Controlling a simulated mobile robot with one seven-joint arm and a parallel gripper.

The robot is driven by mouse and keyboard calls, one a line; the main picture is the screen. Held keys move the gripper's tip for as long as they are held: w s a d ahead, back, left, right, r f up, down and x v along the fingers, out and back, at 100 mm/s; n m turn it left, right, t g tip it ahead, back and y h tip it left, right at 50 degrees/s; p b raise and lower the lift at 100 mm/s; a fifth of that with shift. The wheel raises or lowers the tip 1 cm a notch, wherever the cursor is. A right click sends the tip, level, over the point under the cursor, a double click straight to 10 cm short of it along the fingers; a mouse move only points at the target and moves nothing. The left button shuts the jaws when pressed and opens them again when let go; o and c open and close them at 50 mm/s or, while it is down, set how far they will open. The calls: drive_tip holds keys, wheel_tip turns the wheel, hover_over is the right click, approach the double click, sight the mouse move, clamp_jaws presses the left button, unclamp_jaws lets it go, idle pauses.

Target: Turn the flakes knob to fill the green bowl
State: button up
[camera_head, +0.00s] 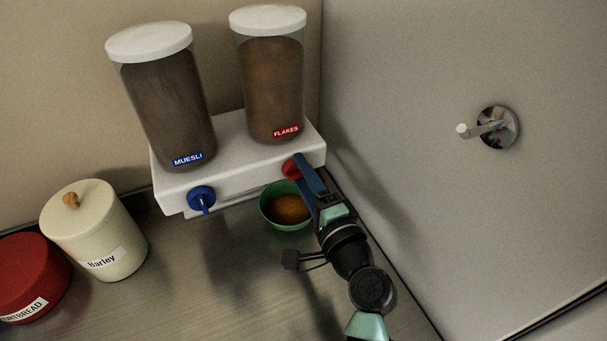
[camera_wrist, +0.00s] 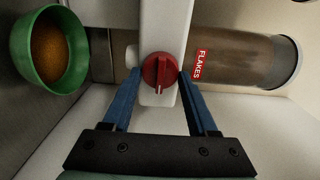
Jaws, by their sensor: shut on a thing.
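The red flakes knob (camera_wrist: 161,72) sits on the front of the white dispenser base, below the flakes canister (camera_head: 272,85) with its red label. In the head view the knob (camera_head: 291,168) is partly covered by my gripper. My gripper (camera_wrist: 155,78) has its blue fingers on either side of the knob and is shut on it. The green bowl (camera_head: 267,214) stands under the flakes side of the dispenser with orange-brown flakes in it. The bowl also shows in the wrist view (camera_wrist: 22,50), at the upper left.
The white dispenser base (camera_head: 235,178) also carries a muesli canister (camera_head: 165,110) with a blue knob (camera_head: 201,198). A cream barley jar (camera_head: 95,232) and a red tin (camera_head: 30,275) stand at the left. A wall with a hook (camera_head: 485,129) rises close on the right.

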drive_tip(key=shift+f, duration=0.1)
drive_tip(key=o, duration=1.4)
drive_tip(key=shift+c, duration=0.2)
drive_tip(key=b+v, duration=0.2)
drive_tip(key=v, duration=1.1)
drive_tip(key=shift+b, duration=0.4)
